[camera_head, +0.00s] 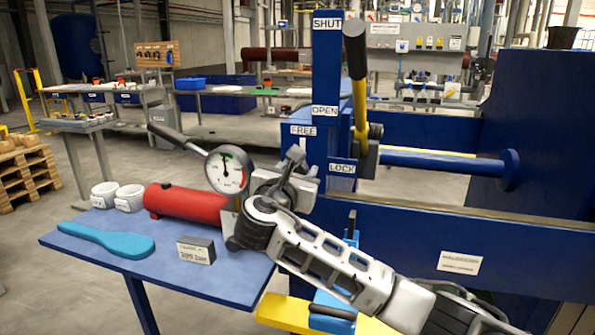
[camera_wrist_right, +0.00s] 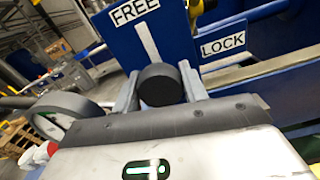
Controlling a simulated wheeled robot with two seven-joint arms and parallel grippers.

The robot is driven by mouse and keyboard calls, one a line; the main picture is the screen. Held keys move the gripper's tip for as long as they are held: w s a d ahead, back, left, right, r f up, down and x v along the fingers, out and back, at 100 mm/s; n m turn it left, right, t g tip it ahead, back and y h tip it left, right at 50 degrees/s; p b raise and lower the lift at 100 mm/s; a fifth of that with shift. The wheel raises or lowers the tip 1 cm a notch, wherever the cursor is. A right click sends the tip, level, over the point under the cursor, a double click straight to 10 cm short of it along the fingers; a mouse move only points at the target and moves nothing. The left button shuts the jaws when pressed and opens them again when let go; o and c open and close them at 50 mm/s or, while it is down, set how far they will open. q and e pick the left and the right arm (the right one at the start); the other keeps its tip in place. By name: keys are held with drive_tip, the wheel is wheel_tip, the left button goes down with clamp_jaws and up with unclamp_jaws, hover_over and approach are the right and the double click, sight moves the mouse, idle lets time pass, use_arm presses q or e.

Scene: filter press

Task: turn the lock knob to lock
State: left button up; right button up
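The lock knob (camera_wrist_right: 160,85) is a short, round black cylinder on the blue press panel. In the right wrist view, a pale mark runs from above it toward the FREE label (camera_wrist_right: 134,10). The LOCK label (camera_wrist_right: 222,43) is to its upper right. My right gripper (camera_wrist_right: 160,88) has one finger on each side of the knob, and both appear to touch it. In the head view, my right gripper (camera_head: 292,162) is against the panel below the FREE label (camera_head: 303,130) and hides most of the knob. My left gripper is not in view.
A pressure gauge (camera_head: 227,170) and red cylinder (camera_head: 187,203) are left of my right gripper. The yellow-and-black press lever (camera_head: 358,85) rises to the right.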

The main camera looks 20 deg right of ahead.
drive_tip(key=shift+m, duration=0.3)
drive_tip(key=m, duration=0.3)
drive_tip(key=shift+f+m, duration=0.1)
drive_tip(key=shift+m, duration=0.2)
drive_tip(key=m, duration=0.4)
drive_tip(key=m+b, duration=0.2)
drive_tip(key=m, duration=0.3)
drive_tip(key=shift+f, duration=0.15)
use_arm(q)
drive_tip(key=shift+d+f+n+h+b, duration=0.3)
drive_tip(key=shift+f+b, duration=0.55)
drive_tip(key=shift+b, duration=0.3)
use_arm(e)
drive_tip(key=m, duration=0.4)
drive_tip(key=shift+m, duration=0.3)
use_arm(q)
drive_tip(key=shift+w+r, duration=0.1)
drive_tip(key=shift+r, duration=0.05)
use_arm(e)
drive_tip(key=o, duration=1)
